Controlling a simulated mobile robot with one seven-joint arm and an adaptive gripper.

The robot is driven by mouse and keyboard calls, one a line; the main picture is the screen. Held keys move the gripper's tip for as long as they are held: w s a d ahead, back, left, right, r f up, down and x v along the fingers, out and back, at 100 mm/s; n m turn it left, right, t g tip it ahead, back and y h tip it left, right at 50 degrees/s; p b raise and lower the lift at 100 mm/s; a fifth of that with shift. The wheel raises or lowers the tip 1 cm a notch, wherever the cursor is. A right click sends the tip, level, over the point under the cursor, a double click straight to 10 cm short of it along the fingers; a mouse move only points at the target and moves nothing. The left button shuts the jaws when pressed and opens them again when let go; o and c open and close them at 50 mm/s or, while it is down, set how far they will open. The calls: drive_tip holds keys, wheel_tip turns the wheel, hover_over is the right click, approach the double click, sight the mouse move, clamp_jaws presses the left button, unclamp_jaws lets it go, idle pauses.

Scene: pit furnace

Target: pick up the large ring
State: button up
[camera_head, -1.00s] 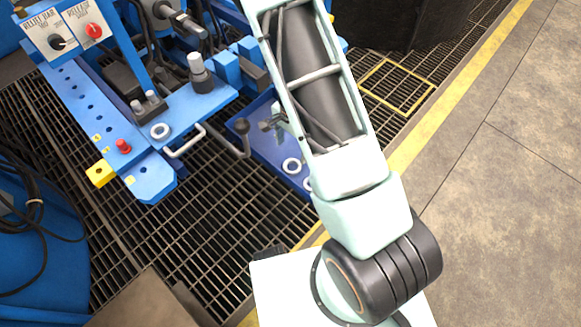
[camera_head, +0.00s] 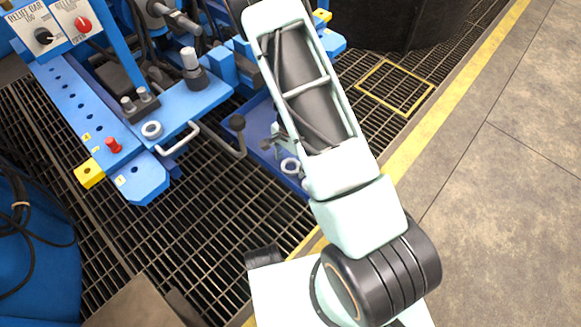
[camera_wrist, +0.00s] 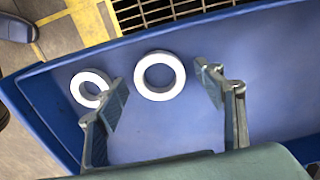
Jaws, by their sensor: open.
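The large ring (camera_wrist: 141,76), pale metal, lies flat on the floor of a blue tray (camera_wrist: 270,36) in the wrist view. My gripper (camera_wrist: 161,80) is open, with one finger on each side of the large ring in the picture. I see no contact, and the height gap is hard to judge. A smaller ring (camera_wrist: 78,84) lies to the left, just outside the left finger. In the head view, a ring (camera_head: 284,164) shows in the tray (camera_head: 262,150) beside my arm; I cannot tell which one. My arm hides most of the tray there.
The tray wall rises along its far edge in the wrist view. A blue bench (camera_head: 146,182) with a bent handle (camera_head: 238,140), a black post (camera_head: 195,78) and another ring (camera_head: 146,131) stands left of the tray. Grating (camera_head: 190,225) and open floor (camera_head: 500,220) surround it.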

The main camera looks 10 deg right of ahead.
drive_tip(key=c, duration=1.4)
drive_tip(key=shift+r, duration=0.1)
drive_tip(key=shift+r, duration=0.55)
wheel_tip(320, 180, up, 3)
drive_tip(key=shift+s+f+p, duration=0.1)
drive_tip(key=shift+f+p, duration=0.05)
drive_tip(key=shift+p, duration=0.7)
drive_tip(key=s+d+r+p, duration=0.2)
drive_tip(key=s+d+r, duration=0.2)
drive_tip(key=s+r, duration=0.5)
drive_tip(key=s, duration=0.4)
